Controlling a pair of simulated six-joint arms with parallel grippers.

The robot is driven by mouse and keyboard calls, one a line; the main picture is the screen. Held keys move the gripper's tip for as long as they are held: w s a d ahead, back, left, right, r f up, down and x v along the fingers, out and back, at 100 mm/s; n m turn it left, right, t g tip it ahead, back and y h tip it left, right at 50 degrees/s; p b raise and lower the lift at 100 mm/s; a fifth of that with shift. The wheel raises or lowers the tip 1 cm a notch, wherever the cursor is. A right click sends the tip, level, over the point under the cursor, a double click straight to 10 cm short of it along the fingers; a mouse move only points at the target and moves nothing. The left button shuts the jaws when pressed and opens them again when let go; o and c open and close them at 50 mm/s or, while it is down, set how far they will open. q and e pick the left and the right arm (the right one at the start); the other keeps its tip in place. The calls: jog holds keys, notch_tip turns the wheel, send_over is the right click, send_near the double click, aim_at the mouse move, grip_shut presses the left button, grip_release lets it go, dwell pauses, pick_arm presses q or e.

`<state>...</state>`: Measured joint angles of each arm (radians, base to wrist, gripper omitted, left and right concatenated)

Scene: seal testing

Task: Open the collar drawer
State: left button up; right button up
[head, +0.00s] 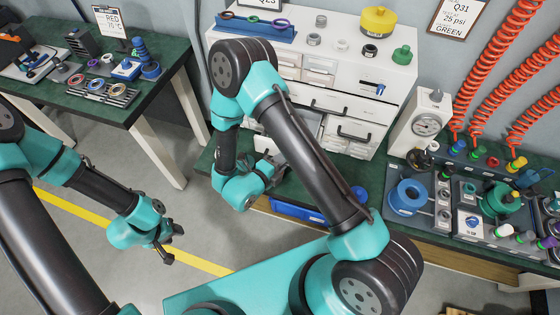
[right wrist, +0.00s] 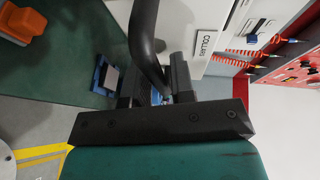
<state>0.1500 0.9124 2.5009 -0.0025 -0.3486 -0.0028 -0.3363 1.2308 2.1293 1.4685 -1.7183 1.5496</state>
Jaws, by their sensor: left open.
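The white drawer cabinet (head: 378,108) stands on the green bench in the head view. A white drawer front labelled COLLARS (right wrist: 210,40) shows in the right wrist view. A dark curved handle (right wrist: 147,35) runs down to my right gripper's fingers (right wrist: 155,92). Whether the fingers touch or grip it is unclear. In the head view my right gripper (head: 270,172) is low at the cabinet's left front, and my right arm hides part of the lower drawers. My left gripper (head: 168,243) is open and empty over the floor at the left, away from the cabinet.
A blue tray (head: 297,211) lies on the bench in front of the cabinet. A dial gauge (head: 424,126) and a fixture with a blue ring (head: 408,197) stand to the right. A second green table (head: 150,105) with parts stands at the left. Red coiled hoses (head: 490,75) hang at the right.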

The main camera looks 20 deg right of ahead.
jog(key=shift+o, duration=1.2)
jog(key=v, duration=1.2)
jog(key=shift+d, duration=0.1)
jog(key=shift+x, duration=5.8)
jog(key=v, duration=1)
jog(key=shift+a, duration=0.35)
jog(key=shift+s, duration=0.1)
